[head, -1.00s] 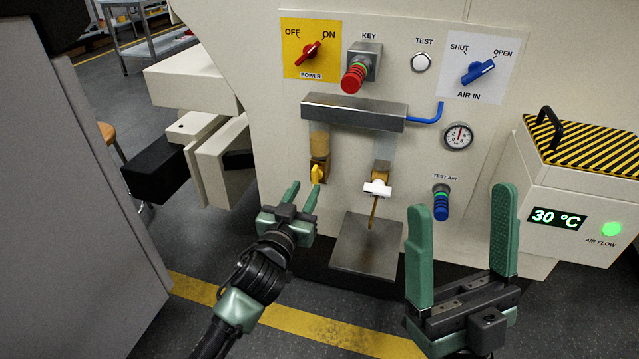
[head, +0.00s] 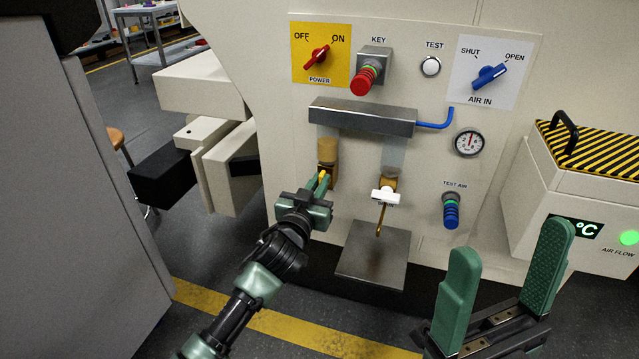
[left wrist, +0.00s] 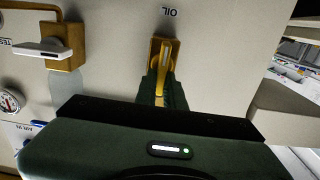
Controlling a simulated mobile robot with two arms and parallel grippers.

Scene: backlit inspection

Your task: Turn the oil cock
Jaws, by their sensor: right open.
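The oil cock is a yellow lever (head: 323,177) on a brass body (head: 328,151), below the left end of the steel bar on the panel. In the left wrist view the lever (left wrist: 161,78) lies below an upside-down "OIL" label. My left gripper (head: 318,184) is at the lever; it also shows in the left wrist view (left wrist: 162,88). Its green fingers lie close on both sides of the lever, with no clear gap, and hide part of it. My right gripper (head: 508,272) is open and empty, low at the right, away from the panel.
A second brass cock with a white handle (head: 386,195) and thin spout hangs to the right, above a steel plate (head: 373,256). Power switch (head: 318,54), red key knob (head: 364,80), air-in switch (head: 490,76), gauge (head: 468,142) and test-air knob (head: 451,212) are around it.

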